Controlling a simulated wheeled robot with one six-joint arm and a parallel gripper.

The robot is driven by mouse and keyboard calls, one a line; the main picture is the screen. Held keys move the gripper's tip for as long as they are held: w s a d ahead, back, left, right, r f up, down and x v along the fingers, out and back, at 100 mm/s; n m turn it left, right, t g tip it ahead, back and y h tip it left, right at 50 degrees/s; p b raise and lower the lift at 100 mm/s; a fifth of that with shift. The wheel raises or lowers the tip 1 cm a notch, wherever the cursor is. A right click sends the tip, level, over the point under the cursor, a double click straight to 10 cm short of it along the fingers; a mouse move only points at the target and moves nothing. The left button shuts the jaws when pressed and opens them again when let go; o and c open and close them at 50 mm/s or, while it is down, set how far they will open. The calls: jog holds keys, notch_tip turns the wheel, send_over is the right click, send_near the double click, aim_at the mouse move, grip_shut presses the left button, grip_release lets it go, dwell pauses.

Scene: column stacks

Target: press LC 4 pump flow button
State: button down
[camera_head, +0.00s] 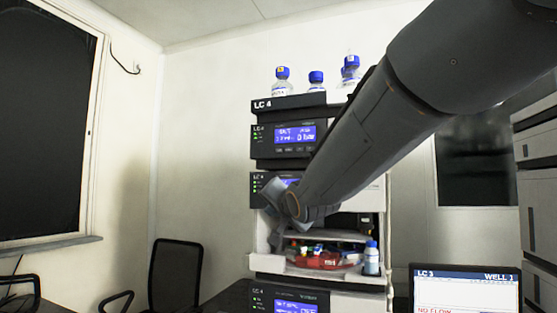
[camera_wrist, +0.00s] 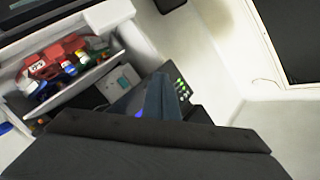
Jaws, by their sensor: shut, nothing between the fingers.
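The LC 4 stack (camera_head: 290,102) stands in the middle of the head view. Its upper module (camera_head: 262,150) has a lit blue display reading 0 bar, with a row of small buttons below it. The second LC 4 module (camera_head: 257,190) is below, its display mostly hidden by my arm. My gripper (camera_head: 272,192) is shut and empty in front of this second module. In the wrist view my gripper (camera_wrist: 160,97) is close to a dark panel with green lights (camera_wrist: 182,88) and a sliver of blue display. Whether it touches the panel I cannot tell.
Below is an open bay with a red tray of vials (camera_head: 320,260) and a blue-capped bottle (camera_head: 371,258). Another module (camera_head: 290,296) is at the bottom. Several bottles (camera_head: 316,80) stand on top. An LC 3 screen (camera_head: 465,290) is at the right, a chair (camera_head: 175,275) at the left.

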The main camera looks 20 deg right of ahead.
aim_at(278, 150)
notch_tip(278, 150, up, 17)
jog(key=a+m+t+y, duration=0.1)
jog(key=a+t+y, duration=0.1)
jog(key=t, duration=0.2)
jog(key=shift+s+m+b, duration=0.3)
jog(key=shift+s, duration=0.1)
jog(key=shift+w+r, duration=0.1)
jog(key=shift+w, duration=0.05)
jog(key=shift+w+d+p, duration=0.6)
jog(key=shift+w+d, duration=0.25)
jog(key=shift+w, duration=0.3)
jog(key=shift+w+d+p, duration=0.6)
jog(key=shift+w+d, duration=0.3)
jog(key=shift+w, duration=0.25)
jog(key=shift+w+d+p, duration=0.6)
jog(key=shift+w+d, duration=0.25)
jog(key=shift+w, duration=0.3)
jog(key=shift+w, duration=0.1)
jog(key=shift+w+d+p, duration=0.25)
jog(key=shift+p, duration=0.2)
